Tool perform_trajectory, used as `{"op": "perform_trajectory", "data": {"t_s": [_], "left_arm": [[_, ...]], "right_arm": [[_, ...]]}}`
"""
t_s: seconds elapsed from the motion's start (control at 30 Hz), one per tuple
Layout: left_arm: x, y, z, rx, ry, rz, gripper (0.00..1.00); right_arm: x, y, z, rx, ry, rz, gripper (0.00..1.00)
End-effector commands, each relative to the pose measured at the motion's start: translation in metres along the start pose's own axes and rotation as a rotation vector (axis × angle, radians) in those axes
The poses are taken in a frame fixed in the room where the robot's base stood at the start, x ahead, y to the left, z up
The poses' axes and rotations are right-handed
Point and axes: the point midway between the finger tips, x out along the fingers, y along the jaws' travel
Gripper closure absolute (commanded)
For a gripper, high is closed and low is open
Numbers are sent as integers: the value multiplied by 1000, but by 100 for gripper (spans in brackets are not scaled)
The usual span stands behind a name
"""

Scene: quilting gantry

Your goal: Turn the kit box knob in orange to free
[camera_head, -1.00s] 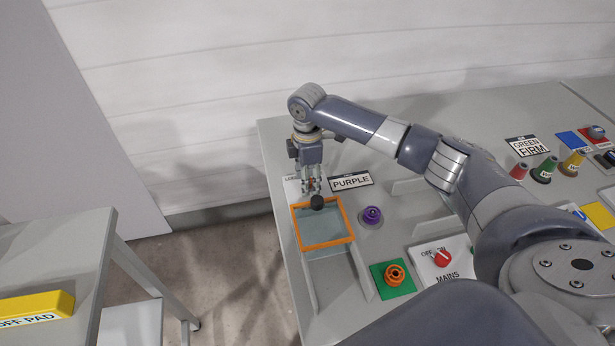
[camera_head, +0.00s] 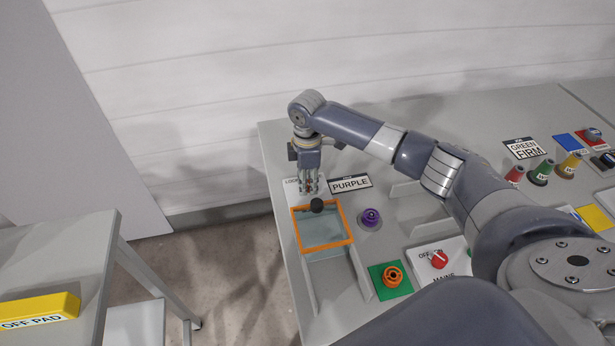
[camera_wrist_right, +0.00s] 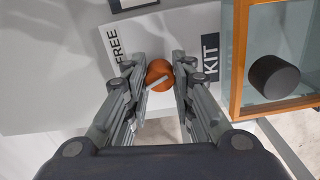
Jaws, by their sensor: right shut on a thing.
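The orange kit box knob (camera_wrist_right: 159,75) with a white pointer line sits on a white label plate (camera_wrist_right: 190,30) in the right wrist view. The plate reads FREE on the left and KIT on the right. The line slants across the knob, pointing to neither word squarely. My right gripper (camera_wrist_right: 160,82) is shut on the knob, one finger on each side. In the head view my right gripper (camera_head: 309,190) is behind the orange-framed kit box (camera_head: 299,240) and hides the knob. The box has a clear lid with a black handle (camera_head: 317,205). My left gripper is out of view.
A purple spool (camera_head: 370,218) and PURPLE sign (camera_head: 350,184) stand right of the box. Nearer are an orange ring on a green plate (camera_head: 383,292) and a red MAINS switch (camera_head: 439,259). A side table with a yellow OFF PAD block (camera_head: 38,308) stands left.

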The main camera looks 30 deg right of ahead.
Motion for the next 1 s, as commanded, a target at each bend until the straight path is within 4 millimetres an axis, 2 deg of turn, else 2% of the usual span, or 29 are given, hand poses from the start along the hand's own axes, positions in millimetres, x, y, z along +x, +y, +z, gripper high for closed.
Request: {"op": "perform_trajectory", "data": {"t_s": [0.03,0.5,0.7,1.0], "left_arm": [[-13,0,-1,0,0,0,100],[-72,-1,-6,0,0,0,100],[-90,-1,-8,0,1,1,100],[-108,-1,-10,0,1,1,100]], "right_arm": [[-5,-2,0,34,1,-5,100],[-5,-2,-1,465,0,-6,100],[-4,-2,-1,642,0,-5,100],[-2,-1,-1,839,0,-3,100]]}}
